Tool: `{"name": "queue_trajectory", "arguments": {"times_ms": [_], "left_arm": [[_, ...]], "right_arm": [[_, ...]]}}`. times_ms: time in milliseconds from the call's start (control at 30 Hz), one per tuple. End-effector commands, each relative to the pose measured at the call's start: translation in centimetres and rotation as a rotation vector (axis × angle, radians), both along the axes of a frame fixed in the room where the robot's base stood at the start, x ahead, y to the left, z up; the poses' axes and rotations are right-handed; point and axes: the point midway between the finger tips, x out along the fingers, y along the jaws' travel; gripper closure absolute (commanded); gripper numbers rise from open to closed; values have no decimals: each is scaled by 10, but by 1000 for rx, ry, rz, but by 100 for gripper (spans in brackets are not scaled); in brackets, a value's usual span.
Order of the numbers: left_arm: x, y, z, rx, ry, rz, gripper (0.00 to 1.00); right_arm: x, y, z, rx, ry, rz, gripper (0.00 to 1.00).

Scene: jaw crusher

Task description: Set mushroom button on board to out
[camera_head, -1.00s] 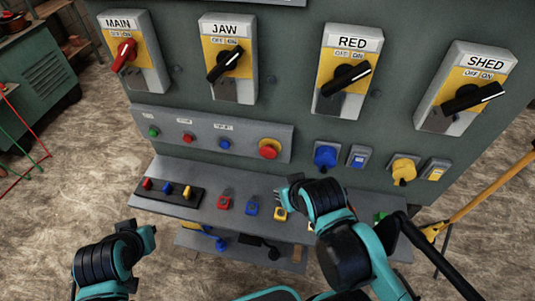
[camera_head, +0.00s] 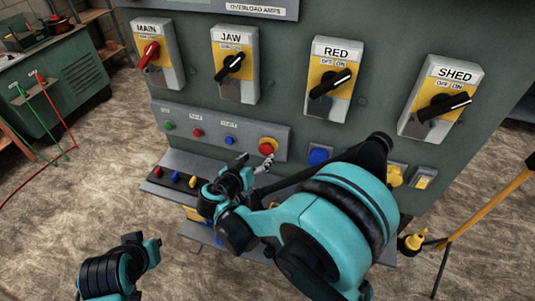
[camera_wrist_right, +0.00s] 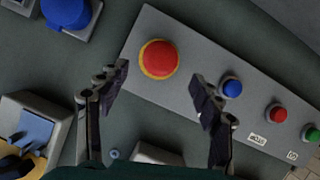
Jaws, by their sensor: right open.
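The red mushroom button (camera_head: 266,147) with its yellow ring sits at the right end of the grey button board (camera_head: 183,115) on the cabinet front. In the right wrist view the button (camera_wrist_right: 159,58) is just beyond the fingertips, near the middle of the gap between them. My right gripper (camera_wrist_right: 160,84) is open and empty, apart from the button. In the head view my right gripper (camera_head: 263,165) is just below the button, partly hidden by my arm. My left gripper (camera_head: 152,245) is low at the left, away from the board; its jaws are unclear.
Green, red and blue small buttons share the board. Rotary switches labelled MAIN, JAW, RED and SHED (camera_head: 436,98) are above. A blue socket (camera_head: 318,155) and a yellow one (camera_head: 394,175) are to the right. A shelf with small connectors (camera_head: 174,177) juts out below.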

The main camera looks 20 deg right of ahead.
Motion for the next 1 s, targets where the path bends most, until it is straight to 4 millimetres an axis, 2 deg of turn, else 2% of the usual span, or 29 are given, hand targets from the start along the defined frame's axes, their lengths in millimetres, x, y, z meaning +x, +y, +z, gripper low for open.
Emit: {"name": "queue_trajectory", "arguments": {"times_ms": [500,867,1000], "left_arm": [[0,0,-24,0,0,0,100],[0,0,-25,0,0,0,100],[0,0,-25,0,0,0,100]], "right_arm": [[50,-42,-28,0,-2,-2,34],[55,-45,-28,0,-3,0,34],[55,-45,-28,0,-3,0,71]]}}
